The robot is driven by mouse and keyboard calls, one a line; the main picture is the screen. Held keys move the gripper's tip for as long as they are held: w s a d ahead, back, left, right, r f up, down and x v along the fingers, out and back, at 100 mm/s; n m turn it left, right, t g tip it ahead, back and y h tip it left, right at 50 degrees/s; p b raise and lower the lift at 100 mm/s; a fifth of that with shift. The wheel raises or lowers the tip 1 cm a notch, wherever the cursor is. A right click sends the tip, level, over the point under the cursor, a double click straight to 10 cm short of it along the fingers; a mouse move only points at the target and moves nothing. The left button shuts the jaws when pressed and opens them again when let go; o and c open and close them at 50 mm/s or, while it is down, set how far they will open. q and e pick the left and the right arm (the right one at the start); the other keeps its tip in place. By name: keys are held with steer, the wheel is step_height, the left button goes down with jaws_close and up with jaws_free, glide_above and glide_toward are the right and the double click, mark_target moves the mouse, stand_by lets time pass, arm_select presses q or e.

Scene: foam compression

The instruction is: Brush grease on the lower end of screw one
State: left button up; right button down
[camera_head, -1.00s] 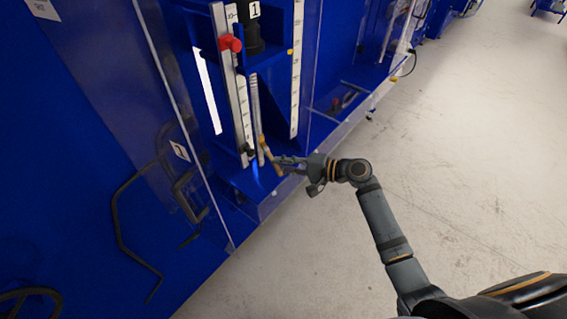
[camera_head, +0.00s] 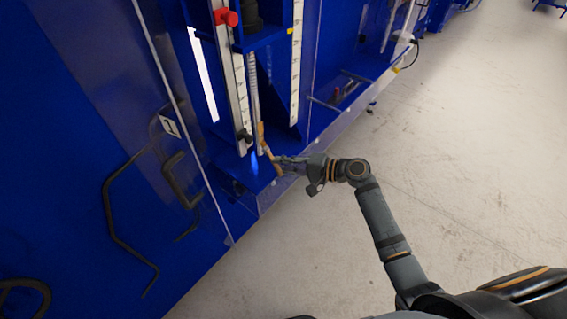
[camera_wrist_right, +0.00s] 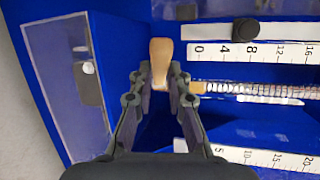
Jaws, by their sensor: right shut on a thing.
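My right gripper (camera_head: 281,162) is shut on a wooden-handled brush (camera_head: 265,145). The brush is tilted, with its upper end close beside the lower part of the upright screw (camera_head: 253,90). In the right wrist view the gripper (camera_wrist_right: 164,82) grips the brush, whose rounded tan handle (camera_wrist_right: 160,52) sticks out past the fingers. There the threaded screw (camera_wrist_right: 260,88) runs sideways to the right, with its lower end close to the fingers. I cannot tell whether the bristles touch the screw. My left gripper is not in view.
White rulers (camera_head: 296,65) flank the screw inside the blue frame. A red knob (camera_head: 231,18) sits above, and a dark clamp (camera_head: 245,136) sits low on the left ruler. A clear panel (camera_head: 170,60) stands left of the bay. The grey floor (camera_head: 450,170) at right is open.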

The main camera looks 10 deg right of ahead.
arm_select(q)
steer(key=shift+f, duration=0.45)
arm_select(e)
steer(key=shift+f, duration=0.55)
steer(key=shift+s, duration=0.1)
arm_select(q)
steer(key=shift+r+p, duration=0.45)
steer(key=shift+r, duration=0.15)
arm_select(e)
steer(key=shift+s+d, duration=0.9)
steer(key=shift+s, duration=0.25)
steer(key=shift+s+d, duration=0.9)
steer(key=shift+s, duration=0.2)
arm_select(q)
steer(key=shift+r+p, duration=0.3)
steer(key=shift+p, duration=0.05)
arm_select(e)
steer(key=shift+s+d, duration=0.95)
steer(key=shift+s, duration=0.25)
